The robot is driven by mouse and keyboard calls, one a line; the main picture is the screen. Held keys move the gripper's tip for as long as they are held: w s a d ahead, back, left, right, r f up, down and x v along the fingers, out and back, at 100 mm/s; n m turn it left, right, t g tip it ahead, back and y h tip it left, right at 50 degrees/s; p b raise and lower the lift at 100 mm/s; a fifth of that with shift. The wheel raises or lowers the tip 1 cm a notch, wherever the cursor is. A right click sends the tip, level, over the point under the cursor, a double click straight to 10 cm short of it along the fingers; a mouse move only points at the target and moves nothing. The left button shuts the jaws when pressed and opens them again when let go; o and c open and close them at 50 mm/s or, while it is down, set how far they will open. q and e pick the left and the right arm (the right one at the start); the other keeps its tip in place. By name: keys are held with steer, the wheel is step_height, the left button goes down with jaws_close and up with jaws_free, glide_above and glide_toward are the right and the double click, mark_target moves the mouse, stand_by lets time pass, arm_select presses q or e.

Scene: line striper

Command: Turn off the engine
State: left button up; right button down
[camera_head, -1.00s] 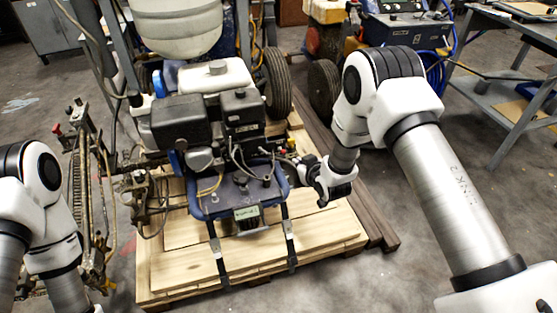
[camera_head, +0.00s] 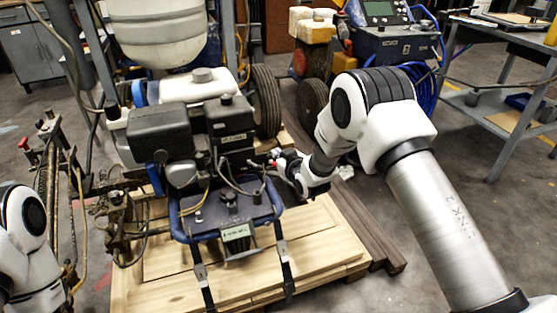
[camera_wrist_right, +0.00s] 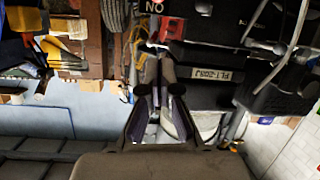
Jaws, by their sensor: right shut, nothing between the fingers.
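The line striper's engine (camera_head: 160,138) is a dark block with a tank and hoses, on a blue frame in the middle of the head view. My right gripper (camera_head: 281,160) is at the engine's right side, shut and empty. In the right wrist view, its fingers (camera_wrist_right: 158,92) point at a small red switch part (camera_wrist_right: 172,28) beside a dark housing. A label (camera_wrist_right: 153,6) by the switch reads "NO" in this view. The fingertips look close to the switch; I cannot tell whether they touch. Of my left arm, only links show at the left edge.
The striper stands on a wooden pallet (camera_head: 325,240) with dark beams (camera_head: 375,238) along its right side. Hoses and cables hang around the engine. Another machine (camera_head: 385,42) with a blue hose and a grey workbench (camera_head: 500,70) stand behind at the right.

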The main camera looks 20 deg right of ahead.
mark_target(273, 163)
steer(key=w+f+b, duration=0.1)
steer(key=w+f, duration=0.1)
steer(key=w, duration=0.1)
steer(key=w+f+b, duration=0.2)
steer(key=w+f, duration=0.1)
steer(key=shift+s+f, duration=0.3)
steer(key=shift+s, duration=0.15)
steer(key=shift+f+b, duration=0.15)
steer(key=shift+b, duration=0.3)
